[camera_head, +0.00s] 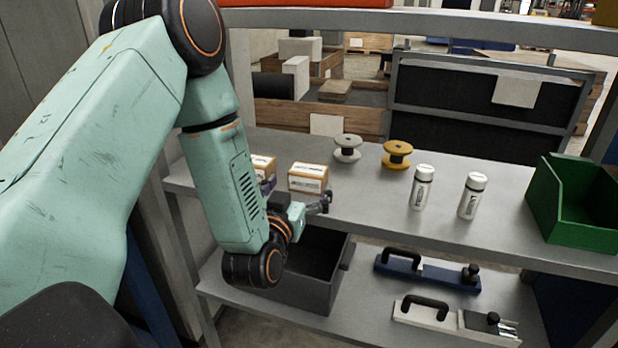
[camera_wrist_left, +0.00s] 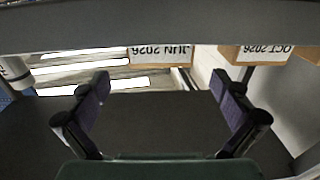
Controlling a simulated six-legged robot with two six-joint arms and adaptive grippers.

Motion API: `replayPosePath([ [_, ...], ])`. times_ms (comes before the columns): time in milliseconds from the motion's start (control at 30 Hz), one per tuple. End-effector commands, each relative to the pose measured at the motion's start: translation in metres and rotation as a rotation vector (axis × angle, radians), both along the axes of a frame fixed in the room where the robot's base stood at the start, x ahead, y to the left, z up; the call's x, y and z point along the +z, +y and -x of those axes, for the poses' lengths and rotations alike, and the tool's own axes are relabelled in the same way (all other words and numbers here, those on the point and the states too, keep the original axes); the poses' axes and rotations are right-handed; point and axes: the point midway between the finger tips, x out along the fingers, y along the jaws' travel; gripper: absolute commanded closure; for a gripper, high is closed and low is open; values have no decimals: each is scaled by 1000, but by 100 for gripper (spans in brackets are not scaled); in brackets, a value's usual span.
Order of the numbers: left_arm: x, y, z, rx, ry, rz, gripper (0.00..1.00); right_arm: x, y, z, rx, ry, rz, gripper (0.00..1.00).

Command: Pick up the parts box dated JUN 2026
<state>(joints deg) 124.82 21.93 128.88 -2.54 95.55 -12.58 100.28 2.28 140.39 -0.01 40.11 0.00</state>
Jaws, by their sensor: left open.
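The parts box labelled JUN 2026 (camera_wrist_left: 162,54) shows upside down at the top of the left wrist view, ahead of the fingers and roughly centred between them. By its place, it matches the right-hand small cardboard box (camera_head: 308,178) on the shelf in the head view. A second box labelled OCT 2026 (camera_wrist_left: 262,54) is beside it; it shows partly hidden by my arm in the head view (camera_head: 263,167). My left gripper (camera_head: 298,194) is open and empty at the shelf's front edge, in front of the JUN box; its fingers also show in the wrist view (camera_wrist_left: 160,80). My right gripper is out of view.
A grey spool (camera_head: 347,149), a yellow spool (camera_head: 397,155), two white bottles (camera_head: 422,188) (camera_head: 472,196) and a green bin (camera_head: 572,232) stand on the shelf (camera_head: 370,210). A dark bin (camera_head: 318,290) and handled tools sit on the shelf below. An upper shelf beam (camera_head: 420,22) crosses overhead.

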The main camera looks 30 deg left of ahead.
Motion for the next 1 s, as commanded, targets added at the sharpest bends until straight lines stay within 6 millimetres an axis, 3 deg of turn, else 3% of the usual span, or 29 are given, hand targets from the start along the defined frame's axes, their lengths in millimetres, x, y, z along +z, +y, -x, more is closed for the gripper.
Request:
replayPosePath([
  [433,2,18,-55,-1,-1,-1,0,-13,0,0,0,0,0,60],
  [767,2,21,-62,-4,1,0,0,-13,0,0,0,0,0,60],
  [1000,2,20,-62,-3,1,0,20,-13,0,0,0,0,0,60],
])
